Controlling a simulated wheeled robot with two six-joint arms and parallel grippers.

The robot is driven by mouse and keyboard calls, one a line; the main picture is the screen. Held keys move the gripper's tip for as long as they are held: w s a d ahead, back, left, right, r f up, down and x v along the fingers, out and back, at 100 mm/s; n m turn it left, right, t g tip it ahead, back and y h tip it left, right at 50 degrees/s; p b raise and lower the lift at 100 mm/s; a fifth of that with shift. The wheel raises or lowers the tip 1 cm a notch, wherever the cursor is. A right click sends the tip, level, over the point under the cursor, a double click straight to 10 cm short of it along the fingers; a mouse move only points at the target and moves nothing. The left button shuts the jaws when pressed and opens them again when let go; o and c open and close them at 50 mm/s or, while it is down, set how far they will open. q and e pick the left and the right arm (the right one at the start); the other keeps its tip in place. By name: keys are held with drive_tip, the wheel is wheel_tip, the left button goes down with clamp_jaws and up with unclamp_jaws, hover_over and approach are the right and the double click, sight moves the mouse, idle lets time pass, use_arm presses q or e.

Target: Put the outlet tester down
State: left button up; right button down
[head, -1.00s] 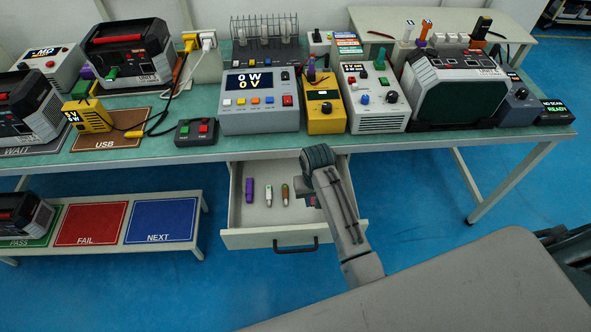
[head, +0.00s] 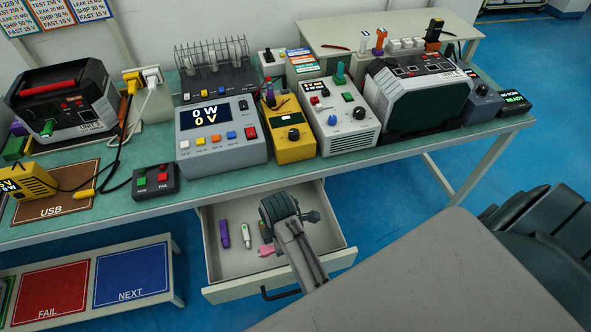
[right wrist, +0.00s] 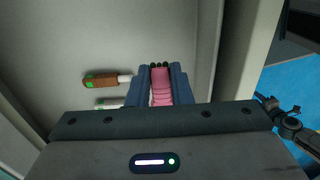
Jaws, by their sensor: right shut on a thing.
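The outlet tester, a pink ribbed piece (right wrist: 161,88), is between the fingers of my right gripper (right wrist: 160,72) in the right wrist view. The gripper is shut on it. In the head view the pink tester (head: 266,250) shows just left of my right wrist, inside the open drawer (head: 222,267). My arm hides most of the gripper there. I cannot tell whether the tester touches the drawer floor. My left gripper is out of view.
A purple stick (head: 225,234), a white and green stick (head: 246,237) and a brown stick (head: 266,231) lie in the drawer, left of the gripper. The workbench (head: 215,190) with several instruments stands above the drawer. A low bench (head: 172,272) is at left.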

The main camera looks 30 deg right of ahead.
drive_tip(key=p, duration=0.4)
hover_over(320, 224)
drive_tip(key=shift+s+a+f, duration=0.1)
drive_tip(key=shift+a+f, duration=0.1)
drive_tip(key=shift+f, duration=0.45)
drive_tip(key=shift+d+f, duration=0.25)
drive_tip(key=shift+d, duration=0.05)
wheel_tip(320, 224, down, 3)
drive_tip(key=shift+r+p, duration=0.2)
drive_tip(key=shift+p, duration=0.2)
drive_tip(key=shift+f, duration=0.3)
drive_tip(key=shift+f, duration=0.15)
drive_tip(key=c, duration=1.3)
unclamp_jaws()
wheel_tip(320, 224, up, 12)
drive_tip(key=b, duration=0.1)
